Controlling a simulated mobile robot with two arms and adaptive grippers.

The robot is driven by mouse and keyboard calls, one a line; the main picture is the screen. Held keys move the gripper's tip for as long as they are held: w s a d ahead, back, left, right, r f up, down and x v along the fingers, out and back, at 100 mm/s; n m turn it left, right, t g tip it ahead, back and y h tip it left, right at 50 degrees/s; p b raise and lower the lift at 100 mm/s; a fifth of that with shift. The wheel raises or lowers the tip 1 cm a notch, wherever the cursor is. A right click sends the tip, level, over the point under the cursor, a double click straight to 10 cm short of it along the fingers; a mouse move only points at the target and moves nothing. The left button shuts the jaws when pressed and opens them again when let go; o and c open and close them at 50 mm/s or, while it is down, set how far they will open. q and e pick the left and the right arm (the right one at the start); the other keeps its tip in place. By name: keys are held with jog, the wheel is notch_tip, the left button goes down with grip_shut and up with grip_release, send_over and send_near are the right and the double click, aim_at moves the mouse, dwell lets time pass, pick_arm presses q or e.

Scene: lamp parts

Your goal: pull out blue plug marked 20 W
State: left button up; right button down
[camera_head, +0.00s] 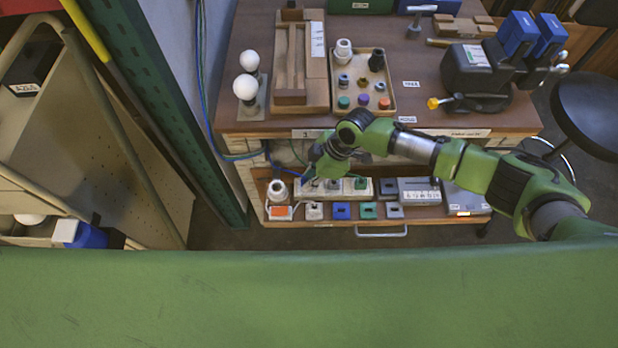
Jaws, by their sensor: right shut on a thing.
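My right gripper (311,176) reaches down over the left part of a pale socket strip (347,191) on the lower shelf. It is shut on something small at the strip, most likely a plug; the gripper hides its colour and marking. A green plug (361,183) sits at the strip's right end and a greyish one (333,184) near its middle. A blue square piece (341,211) lies in the row in front of the strip; no 20 W mark is readable. My left gripper is not in view.
White, green and grey pieces stand beside the blue one. A white lamp socket (277,190) is at the shelf's left, grey boxes (419,190) at its right. The bench top (425,75) above holds bulbs, a parts tray (378,102) and a black vise (474,75).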

jog(key=shift+w+r+p, duration=0.15)
jog(key=shift+r+p, duration=0.25)
jog(key=shift+r, duration=0.15)
jog(key=shift+r, duration=0.1)
dwell(0.5)
jog(key=shift+r, duration=0.1)
jog(key=shift+r+p, duration=2.25)
jog(key=shift+r, duration=0.1)
